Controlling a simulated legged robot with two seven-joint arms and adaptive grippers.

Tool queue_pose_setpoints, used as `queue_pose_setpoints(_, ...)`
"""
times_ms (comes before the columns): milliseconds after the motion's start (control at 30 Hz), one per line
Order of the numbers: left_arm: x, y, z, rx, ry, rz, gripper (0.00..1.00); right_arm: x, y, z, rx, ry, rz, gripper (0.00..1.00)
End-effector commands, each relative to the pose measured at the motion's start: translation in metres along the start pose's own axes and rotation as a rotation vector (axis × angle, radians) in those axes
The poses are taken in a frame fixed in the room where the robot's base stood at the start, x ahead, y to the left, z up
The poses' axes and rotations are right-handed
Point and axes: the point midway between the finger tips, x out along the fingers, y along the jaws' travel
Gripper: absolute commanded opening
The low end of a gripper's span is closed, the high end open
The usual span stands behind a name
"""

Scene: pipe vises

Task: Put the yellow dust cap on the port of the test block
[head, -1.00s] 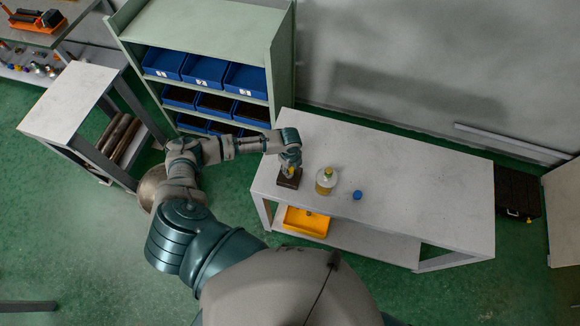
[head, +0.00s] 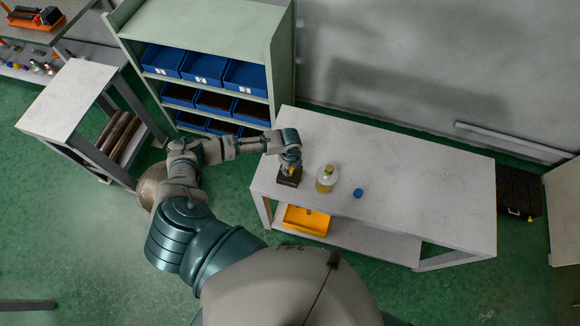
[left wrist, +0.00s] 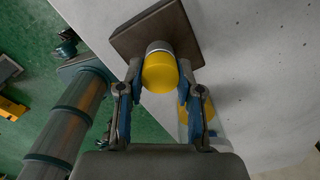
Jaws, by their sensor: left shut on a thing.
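The test block (head: 289,181), a dark brown block, stands near the left end of the light grey table; it also shows in the left wrist view (left wrist: 185,28). My left gripper (head: 290,167) points down just above it. In the left wrist view, my left gripper (left wrist: 160,75) is shut on the round yellow dust cap (left wrist: 160,74), one finger on each side. A silver collar of the port (left wrist: 159,46) shows right behind the cap, lined up with it. I cannot tell whether the cap is seated on the port. My right gripper is not in view.
A clear bottle with yellowish content (head: 325,182) stands right of the block, close to my gripper. A small blue cap (head: 358,193) lies further right. The table's right half is clear. A yellow tray (head: 306,222) sits on the lower shelf. Blue bins (head: 204,72) fill the rack behind.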

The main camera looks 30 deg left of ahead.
Motion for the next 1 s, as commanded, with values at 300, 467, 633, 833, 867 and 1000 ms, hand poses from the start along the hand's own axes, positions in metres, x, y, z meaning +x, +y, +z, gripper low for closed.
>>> queue_pose_setpoints(300, 0.005, 0.0, 0.0, 0.001, 0.0, 0.0, 0.64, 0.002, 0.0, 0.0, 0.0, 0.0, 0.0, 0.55)
queue_pose_setpoints(467, 0.004, 0.0, 0.0, 0.0, 0.0, 0.0, 0.64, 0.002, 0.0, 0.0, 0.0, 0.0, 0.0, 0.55)
queue_pose_setpoints(633, 0.003, 0.0, 0.0, 0.0, 0.0, -0.001, 0.64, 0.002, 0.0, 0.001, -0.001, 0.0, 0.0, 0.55)
queue_pose_setpoints(833, -0.024, -0.001, 0.001, 0.002, 0.0, -0.005, 0.64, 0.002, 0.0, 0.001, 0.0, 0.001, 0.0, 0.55)
queue_pose_setpoints(867, -0.031, -0.001, 0.001, 0.002, 0.0, -0.004, 0.64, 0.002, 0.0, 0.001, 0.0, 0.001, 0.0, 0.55)
queue_pose_setpoints(1000, -0.063, -0.001, 0.001, 0.002, 0.0, -0.004, 0.64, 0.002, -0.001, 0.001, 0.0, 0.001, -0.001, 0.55)
